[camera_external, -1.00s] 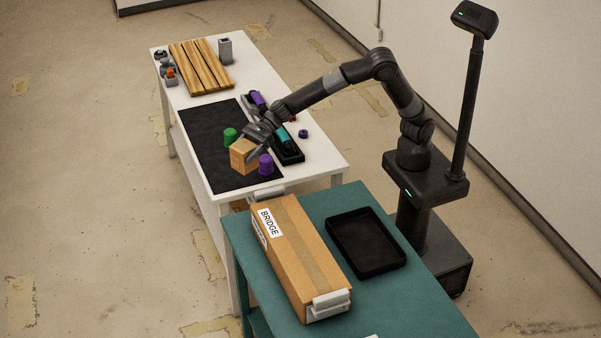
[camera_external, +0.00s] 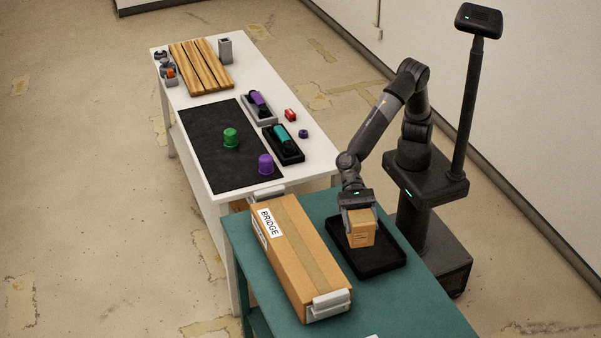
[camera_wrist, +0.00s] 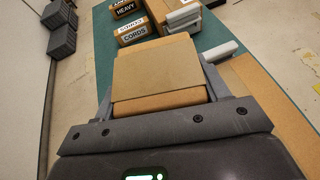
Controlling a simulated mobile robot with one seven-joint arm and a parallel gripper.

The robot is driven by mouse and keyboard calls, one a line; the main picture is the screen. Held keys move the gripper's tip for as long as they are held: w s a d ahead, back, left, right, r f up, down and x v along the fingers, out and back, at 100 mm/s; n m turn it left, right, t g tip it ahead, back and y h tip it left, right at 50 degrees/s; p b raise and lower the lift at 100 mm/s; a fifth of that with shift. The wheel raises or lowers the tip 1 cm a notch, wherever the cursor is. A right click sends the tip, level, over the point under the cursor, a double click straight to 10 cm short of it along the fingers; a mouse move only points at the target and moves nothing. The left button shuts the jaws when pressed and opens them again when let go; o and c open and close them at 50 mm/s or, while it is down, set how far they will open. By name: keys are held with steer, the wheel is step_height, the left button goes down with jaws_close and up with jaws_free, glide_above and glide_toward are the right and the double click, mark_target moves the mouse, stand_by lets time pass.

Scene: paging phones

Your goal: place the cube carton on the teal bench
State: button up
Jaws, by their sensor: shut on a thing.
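The carton hides part of the tray in the external view.
A long BRIDGE box (camera_external: 300,255) with grey end brackets lies left of the tray. Boxes labelled HEAVY (camera_wrist: 125,8) and CORDS (camera_wrist: 133,33) show in the wrist view. The white table (camera_external: 315,160) holds green (camera_external: 230,138) and purple (camera_external: 266,165) cups and phones.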

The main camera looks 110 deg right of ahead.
steer(key=s+a+n+g, duration=0.3)
steer(key=s+a, duration=0.5)
steer(key=s, duration=0.2)
step_height(320, 180, down, 11)
steer(key=shift+y, duration=0.3)
steer(key=shift+s+a+f, duration=0.9)
steer(key=shift+a+f, duration=0.85)
steer(key=shift+f, duration=0.05)
steer(key=shift+s+a+f, duration=0.9)
steer(key=shift+a+f, duration=0.85)
steer(key=shift+s+a+f, duration=0.9)
steer(key=shift+a+f, duration=0.85)
steer(key=shift+f, duration=0.05)
steer(key=shift+f, duration=0.1)
steer(key=o, duration=1.1)
steer(key=shift+f, duration=0.1)
steer(key=shift+o, duration=0.2)
